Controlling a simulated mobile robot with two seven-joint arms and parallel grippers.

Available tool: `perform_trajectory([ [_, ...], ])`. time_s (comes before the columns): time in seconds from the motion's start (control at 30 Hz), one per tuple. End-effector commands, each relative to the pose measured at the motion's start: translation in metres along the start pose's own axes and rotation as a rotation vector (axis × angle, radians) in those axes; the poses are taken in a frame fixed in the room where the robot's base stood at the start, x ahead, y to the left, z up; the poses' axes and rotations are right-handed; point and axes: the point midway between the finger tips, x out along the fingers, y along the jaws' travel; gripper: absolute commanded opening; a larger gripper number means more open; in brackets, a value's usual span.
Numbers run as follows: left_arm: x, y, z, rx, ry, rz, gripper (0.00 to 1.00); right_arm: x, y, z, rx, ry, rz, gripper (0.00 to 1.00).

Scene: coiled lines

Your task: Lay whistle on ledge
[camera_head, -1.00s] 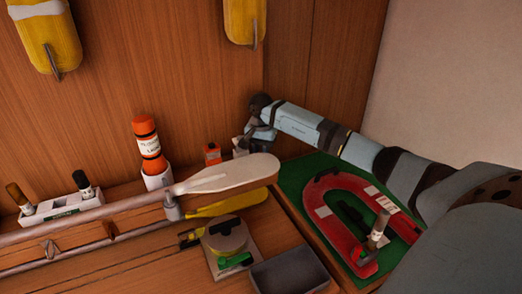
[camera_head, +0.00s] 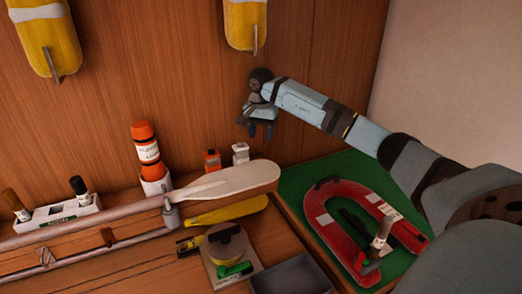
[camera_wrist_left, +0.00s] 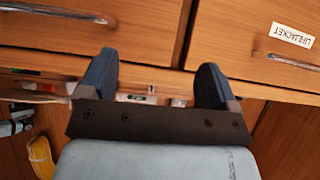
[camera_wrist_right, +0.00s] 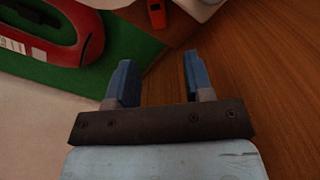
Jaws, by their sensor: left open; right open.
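A small orange object (camera_head: 212,160), which may be the whistle, stands by the back wooden wall. It also shows at the top of the right wrist view (camera_wrist_right: 157,14). A small white object (camera_head: 240,153) stands just right of it. I cannot tell for sure which surface is the ledge. My right gripper (camera_head: 260,131) is open and empty, above and a little right of the white object, in front of the back wall. My left gripper (camera_wrist_left: 158,75) shows only in its wrist view, open and empty, facing wooden drawer fronts.
A white-bladed paddle (camera_head: 232,182) lies across the front of the small objects. An orange canister (camera_head: 147,150) stands in a white holder at left. A red horseshoe buoy (camera_head: 340,241) lies on a green mat (camera_head: 300,178) at right. A grey tray (camera_head: 290,274) is at the front.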

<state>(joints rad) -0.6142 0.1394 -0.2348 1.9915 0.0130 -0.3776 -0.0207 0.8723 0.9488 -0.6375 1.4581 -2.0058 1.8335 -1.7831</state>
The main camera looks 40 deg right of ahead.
Motion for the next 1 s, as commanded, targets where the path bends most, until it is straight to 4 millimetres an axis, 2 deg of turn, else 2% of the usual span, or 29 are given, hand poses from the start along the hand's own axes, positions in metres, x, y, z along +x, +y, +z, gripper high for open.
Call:
perform_trajectory([
  [0.1,0.002,0.0,0.004,0.0,-0.001,0.0,0.84,-0.016,-0.001,0.0,-0.002,0.001,-0.001,0.47],
  [0.27,0.003,0.0,0.004,0.0,-0.001,0.0,0.84,-0.026,0.0,0.0,-0.002,0.0,0.0,0.47],
  [1.0,0.002,0.0,0.0,-0.001,0.006,0.0,0.84,-0.028,0.0,0.0,-0.001,-0.001,0.001,0.47],
])
